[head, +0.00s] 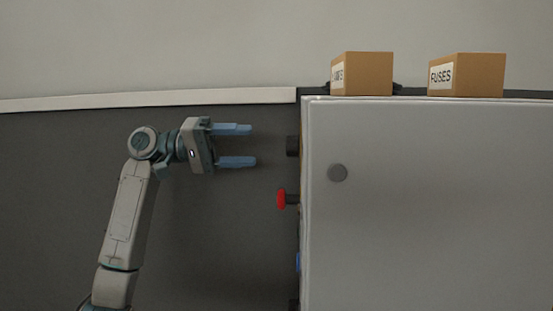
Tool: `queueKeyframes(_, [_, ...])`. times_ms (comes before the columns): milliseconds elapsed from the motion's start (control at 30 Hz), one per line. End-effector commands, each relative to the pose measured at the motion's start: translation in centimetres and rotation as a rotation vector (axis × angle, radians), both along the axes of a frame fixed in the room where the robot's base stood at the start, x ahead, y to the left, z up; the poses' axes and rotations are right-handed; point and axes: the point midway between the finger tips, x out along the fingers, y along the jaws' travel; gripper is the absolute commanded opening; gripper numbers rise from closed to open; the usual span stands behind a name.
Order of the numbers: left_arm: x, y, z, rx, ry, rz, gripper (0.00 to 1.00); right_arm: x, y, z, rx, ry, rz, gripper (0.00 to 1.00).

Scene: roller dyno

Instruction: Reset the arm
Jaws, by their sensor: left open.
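My left arm comes up from the lower left. Its gripper (252,146) points right, with two blue fingers spread apart and nothing between them. The fingertips stop a little short of a black knob (292,146) on the side of a light grey cabinet (430,210), with a gap between them. A red button (282,198) sticks out of the same side, lower than the fingers. A blue part (298,262) shows lower still, mostly hidden by the edge. My right gripper is not in the picture.
Two cardboard boxes stand on top, a left one (368,74) and a right one (480,75) labelled FUSES. A dark wall panel (60,190) with a pale rail (150,98) lies behind my arm. Space around the gripper looks clear.

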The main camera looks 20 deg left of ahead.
Motion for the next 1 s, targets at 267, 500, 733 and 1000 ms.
queueKeyframes(267, [-0.4, 1.6, 0.1, 0.0, 0.0, -0.002, 0.59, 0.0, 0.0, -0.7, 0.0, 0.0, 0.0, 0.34])
queueKeyframes(500, [-0.4, 1.5, 0.1, 0.001, 0.0, -0.002, 0.59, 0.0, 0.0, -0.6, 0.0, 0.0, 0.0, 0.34])
queueKeyframes(733, [-0.2, 1.3, -0.7, 0.01, 0.005, 0.004, 0.59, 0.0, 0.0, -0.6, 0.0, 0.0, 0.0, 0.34])
queueKeyframes(1000, [2.0, -2.1, -14.7, 0.199, 0.052, 0.108, 0.59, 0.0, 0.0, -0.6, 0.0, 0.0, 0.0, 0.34])
